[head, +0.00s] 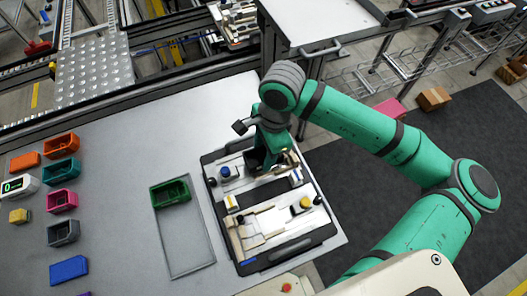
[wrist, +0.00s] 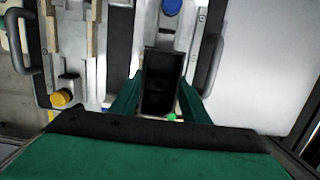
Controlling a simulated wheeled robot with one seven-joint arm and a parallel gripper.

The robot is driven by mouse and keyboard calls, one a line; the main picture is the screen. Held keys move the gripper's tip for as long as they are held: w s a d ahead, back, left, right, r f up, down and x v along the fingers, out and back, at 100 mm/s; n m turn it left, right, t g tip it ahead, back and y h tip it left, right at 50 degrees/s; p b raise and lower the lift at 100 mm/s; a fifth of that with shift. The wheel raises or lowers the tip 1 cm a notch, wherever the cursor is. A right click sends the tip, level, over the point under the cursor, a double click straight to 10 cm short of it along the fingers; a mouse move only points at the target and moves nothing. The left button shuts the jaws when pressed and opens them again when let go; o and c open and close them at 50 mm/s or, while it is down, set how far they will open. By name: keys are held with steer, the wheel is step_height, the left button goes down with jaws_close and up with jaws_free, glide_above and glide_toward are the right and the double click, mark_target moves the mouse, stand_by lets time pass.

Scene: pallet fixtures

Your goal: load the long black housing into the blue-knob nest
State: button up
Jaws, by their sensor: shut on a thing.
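The long black housing (wrist: 160,80), a dark open-topped box, sits between the two green fingers of my gripper (wrist: 160,98) in the wrist view. My gripper is shut on its sides. In the head view my gripper (head: 268,158) is over the far part of the fixture pallet (head: 222,225), and the arm largely hides the housing. The blue knob (head: 225,172) is just left of the gripper; it also shows in the wrist view (wrist: 172,7), beyond the housing. The housing is lined up with the blue-knob nest; I cannot tell whether it touches the nest floor.
The yellow knob (head: 305,203) marks the pallet's near nest, which looks empty. A green bin (head: 170,192) stands in a grey tray (head: 190,248) left of the pallet. Orange (head: 61,146), teal (head: 60,171) and pink bins (head: 62,201) stand further left. The table between is clear.

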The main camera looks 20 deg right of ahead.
steer(key=shift+f, duration=0.65)
steer(key=o, duration=1.2)
step_height(320, 180, up, 11)
steer(key=d, duration=0.1)
steer(key=shift+d+f, duration=0.15)
steer(key=shift+d, duration=0.15)
